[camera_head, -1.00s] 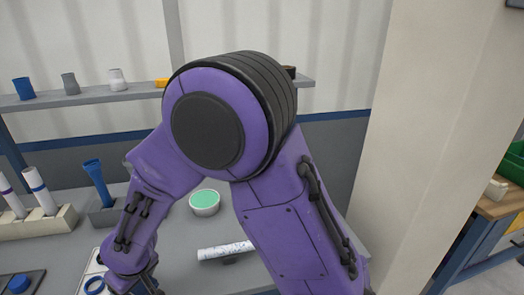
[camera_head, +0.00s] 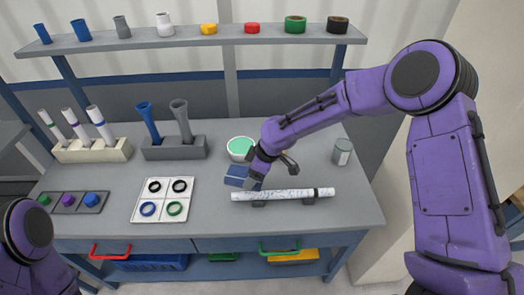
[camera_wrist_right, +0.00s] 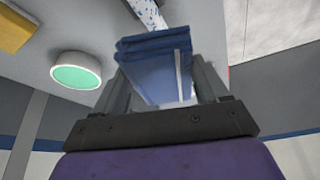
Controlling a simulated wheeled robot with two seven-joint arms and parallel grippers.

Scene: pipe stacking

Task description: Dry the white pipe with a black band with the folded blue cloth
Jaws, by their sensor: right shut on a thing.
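The white pipe with a black band (camera_head: 290,194) lies level across dark supports on the table, speckled blue, with its black band near the right end. The folded blue cloth (camera_head: 236,177) is just behind the pipe's left part. My right gripper (camera_head: 256,178) is shut on the cloth, which also shows between its fingers in the right wrist view (camera_wrist_right: 155,62). A speckled end of the pipe (camera_wrist_right: 150,12) shows beyond the cloth there. I cannot tell whether cloth and pipe touch. My left gripper is out of view.
A green-topped round dish (camera_head: 240,147) stands behind the cloth. A grey canister (camera_head: 342,151) stands at the back right. A white tray of rings (camera_head: 164,212) and pipe racks (camera_head: 175,153) are on the left. A shelf (camera_head: 190,40) runs above.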

